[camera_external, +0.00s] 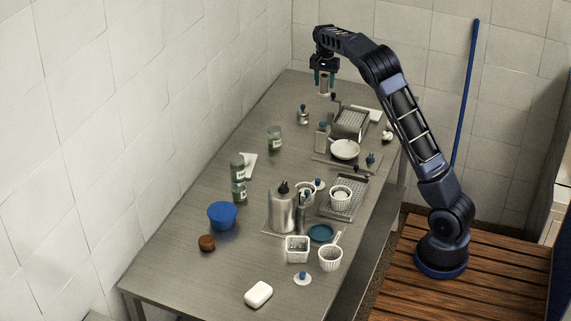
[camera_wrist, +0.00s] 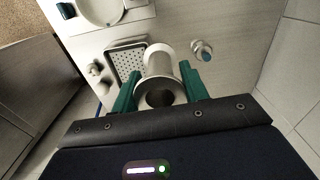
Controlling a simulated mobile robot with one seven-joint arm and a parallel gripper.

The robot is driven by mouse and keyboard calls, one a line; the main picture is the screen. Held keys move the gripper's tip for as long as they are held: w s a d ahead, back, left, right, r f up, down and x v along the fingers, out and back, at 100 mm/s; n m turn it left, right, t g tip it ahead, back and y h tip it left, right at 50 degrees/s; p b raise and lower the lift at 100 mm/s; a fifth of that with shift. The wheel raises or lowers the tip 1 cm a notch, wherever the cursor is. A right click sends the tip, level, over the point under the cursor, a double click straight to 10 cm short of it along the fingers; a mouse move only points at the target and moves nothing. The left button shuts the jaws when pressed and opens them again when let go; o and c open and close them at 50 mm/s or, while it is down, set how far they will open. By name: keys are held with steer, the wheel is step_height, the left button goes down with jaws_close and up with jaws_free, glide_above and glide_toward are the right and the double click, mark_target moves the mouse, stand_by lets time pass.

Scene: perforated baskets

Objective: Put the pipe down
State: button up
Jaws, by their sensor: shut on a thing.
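My gripper (camera_external: 324,76) is shut on a short pale grey pipe (camera_external: 324,89) at the far end of the metal table (camera_external: 180,252). In the wrist view the green fingers of my gripper (camera_wrist: 159,84) press on both sides of the pipe (camera_wrist: 158,62). Its near end is open and dark inside, and its far end looks wider. The pipe looks roughly upright. I cannot tell how large the gap between its lower end and the table is.
A perforated metal basket (camera_external: 350,121) stands nearby, also in the wrist view (camera_wrist: 127,62). A small blue-topped container (camera_external: 303,116) is to its left. A white pan (camera_external: 344,149), jars and white baskets crowd the table nearer the camera. The far left table surface looks clear.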

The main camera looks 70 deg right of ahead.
steer(key=s+d+f, duration=0.2)
steer(key=s, duration=2.4)
steer(key=shift+m, duration=0.3)
steer(key=f, duration=1.9)
steer(key=shift+a, duration=0.2)
steer(key=shift+f, duration=0.15)
steer(key=o, duration=1.1)
